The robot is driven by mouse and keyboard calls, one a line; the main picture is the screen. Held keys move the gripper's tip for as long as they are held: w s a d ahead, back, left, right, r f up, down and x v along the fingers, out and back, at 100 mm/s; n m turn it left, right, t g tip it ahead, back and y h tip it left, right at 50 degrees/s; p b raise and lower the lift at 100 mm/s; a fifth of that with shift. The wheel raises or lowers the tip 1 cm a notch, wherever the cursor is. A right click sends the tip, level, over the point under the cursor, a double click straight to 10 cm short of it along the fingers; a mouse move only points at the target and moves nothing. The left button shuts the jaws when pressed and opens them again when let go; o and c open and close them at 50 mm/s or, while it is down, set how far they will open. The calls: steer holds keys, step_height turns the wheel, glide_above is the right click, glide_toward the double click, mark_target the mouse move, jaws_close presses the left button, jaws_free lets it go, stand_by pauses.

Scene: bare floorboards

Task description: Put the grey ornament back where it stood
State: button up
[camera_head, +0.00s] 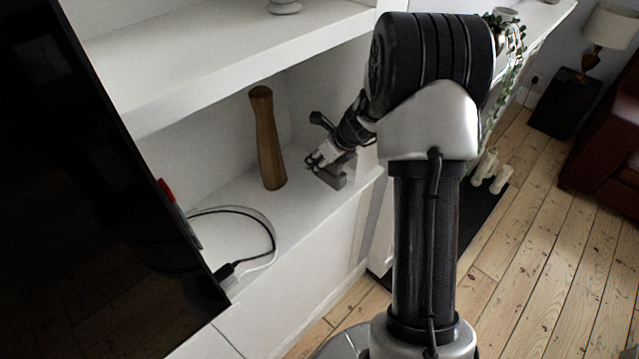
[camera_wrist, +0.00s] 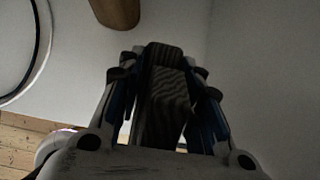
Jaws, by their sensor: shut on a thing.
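The grey ornament (camera_head: 332,179) is at the lower white shelf, near its right end, in the head view. My gripper (camera_head: 318,161) is shut on it. In the wrist view the ornament (camera_wrist: 167,88) shows dark and striped, between the two fingers of my gripper (camera_wrist: 163,75). Its lower part is hidden by the gripper body there. The ornament is at shelf level in the head view, but I cannot tell whether it rests on the shelf or hangs just above it.
A tall wooden vase (camera_head: 267,140) stands on the lower shelf (camera_head: 230,200), left of my gripper. Black and white cables (camera_head: 262,228) lie at the shelf's left front, beside the dark screen (camera_head: 90,220). The upper shelf (camera_head: 200,60) overhangs. A side wall closes the right.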

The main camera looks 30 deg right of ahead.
steer(key=shift+f+b, duration=1.35)
steer(key=shift+f, duration=1.75)
steer(key=shift+f, duration=0.2)
steer(key=o, duration=1.1)
steer(key=shift+r, duration=0.15)
